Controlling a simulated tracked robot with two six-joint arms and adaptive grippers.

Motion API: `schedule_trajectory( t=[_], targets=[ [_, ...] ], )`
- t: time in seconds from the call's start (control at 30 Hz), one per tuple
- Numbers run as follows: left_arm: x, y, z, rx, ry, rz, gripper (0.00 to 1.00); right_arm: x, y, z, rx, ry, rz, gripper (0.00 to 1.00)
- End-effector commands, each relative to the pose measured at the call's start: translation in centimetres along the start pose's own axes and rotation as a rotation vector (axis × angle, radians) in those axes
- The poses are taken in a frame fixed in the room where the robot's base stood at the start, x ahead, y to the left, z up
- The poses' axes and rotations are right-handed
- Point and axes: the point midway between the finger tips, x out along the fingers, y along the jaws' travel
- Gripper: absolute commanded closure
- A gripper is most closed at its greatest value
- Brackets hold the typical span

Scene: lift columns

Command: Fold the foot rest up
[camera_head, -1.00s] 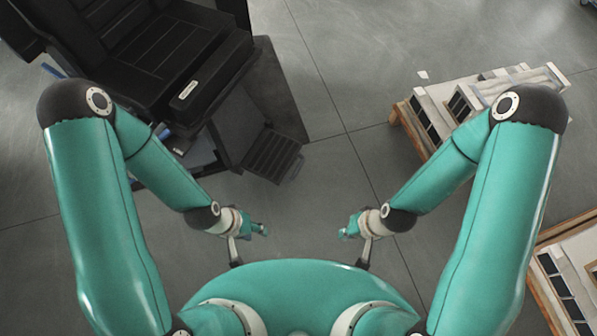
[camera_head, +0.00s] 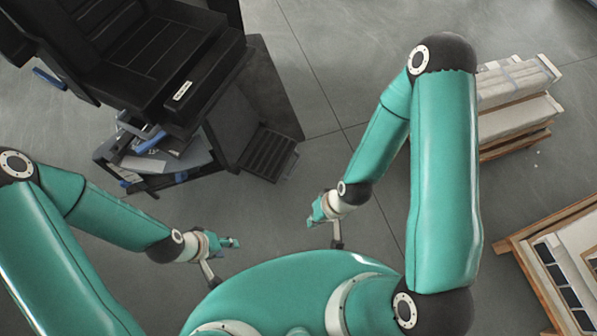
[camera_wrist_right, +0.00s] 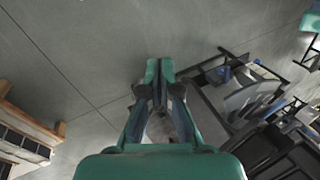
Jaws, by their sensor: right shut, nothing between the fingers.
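The foot rest (camera_head: 268,153) is a black ribbed plate, folded out low at the front of a black seat (camera_head: 150,50) in the upper left of the head view. My right gripper (camera_head: 313,221) is to the right of and nearer than the foot rest, apart from it. It also shows in the right wrist view (camera_wrist_right: 160,72), shut and empty. My left gripper (camera_head: 232,243) is below the foot rest in the picture, apart from it. It is too small to tell whether it is open.
Pale stacked slabs on a wooden pallet (camera_head: 515,95) are at the upper right. A wooden-framed crate (camera_head: 530,270) is at the lower right. The grey floor between is clear.

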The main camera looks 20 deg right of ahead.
Motion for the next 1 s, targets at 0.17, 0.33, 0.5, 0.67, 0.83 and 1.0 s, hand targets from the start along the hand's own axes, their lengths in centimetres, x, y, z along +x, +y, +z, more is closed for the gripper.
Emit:
schedule_trajectory(
  t=[0.17, 0.33, 0.5, 0.67, 0.83, 1.0],
  targets=[
    [0.6, -0.2, 0.0, 0.000, 0.000, 0.000, 0.60, 0.6, 0.4, -0.2, 0.016, -0.001, 0.004, 1.00],
    [3.8, -1.4, 0.0, 0.000, 0.000, 0.000, 0.60, 4.7, 1.4, -1.0, 0.125, -0.011, 0.026, 1.00],
    [9.7, -3.5, 0.0, 0.000, 0.000, 0.000, 0.60, 11.3, 5.0, -3.0, 0.364, -0.037, 0.052, 1.00],
    [15.9, -5.7, -0.1, 0.000, -0.001, 0.000, 0.60, 17.9, 8.5, -5.5, 0.652, -0.069, 0.042, 1.00],
    [22.2, -8.0, -0.1, 0.000, 0.000, 0.000, 0.60, 24.4, 11.2, -8.8, 0.956, -0.101, -0.030, 1.00],
    [28.6, -10.3, -0.2, 0.000, 0.000, 0.000, 0.60, 30.3, 13.6, -13.0, 1.252, -0.135, -0.147, 1.00]
  ],
)
